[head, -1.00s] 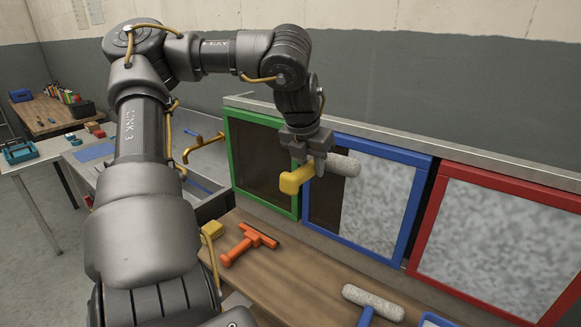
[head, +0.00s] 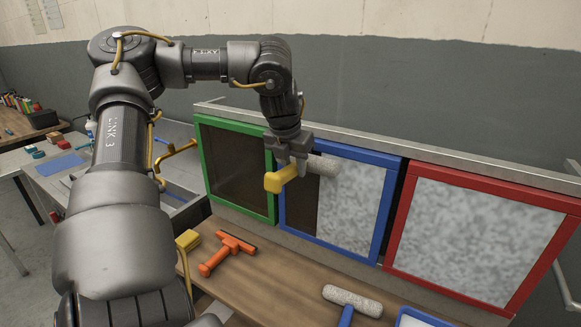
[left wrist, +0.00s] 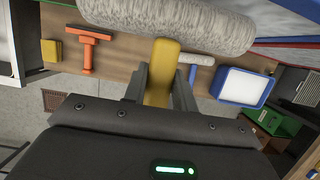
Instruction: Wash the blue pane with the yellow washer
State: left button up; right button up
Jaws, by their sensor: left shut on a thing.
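The yellow washer has a yellow handle (head: 275,181) and a pale fluffy roller (head: 324,165). My left gripper (head: 291,160) is shut on the handle. The roller is in front of the upper left of the blue pane (head: 389,211); I cannot tell whether it touches. Most of this pane is covered in pale speckled foam, while a strip at its left is dark brown. In the left wrist view the roller (left wrist: 170,22) lies across the top and the yellow handle (left wrist: 160,75) runs down between the fingers. My right gripper is not in view.
The green-framed pane (head: 236,165) is all dark; the red-framed pane (head: 470,240) is all foamy. On the wooden bench below lie an orange squeegee (head: 226,252), a yellow block (head: 188,240), a blue-handled washer (head: 352,300) and a blue-rimmed tray (head: 405,319).

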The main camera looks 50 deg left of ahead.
pick_arm(q)
jog(key=shift+w+a, duration=0.2)
jog(key=shift+w, duration=0.5)
dwell(1.2)
notch_tip(320, 180, down, 7)
jog(key=b, duration=0.5)
jog(key=shift+b, duration=0.4)
jog(key=shift+f+b, duration=1.5)
jog(key=shift+f, duration=0.15)
notch_tip(320, 180, down, 7)
jog(key=b, duration=0.6)
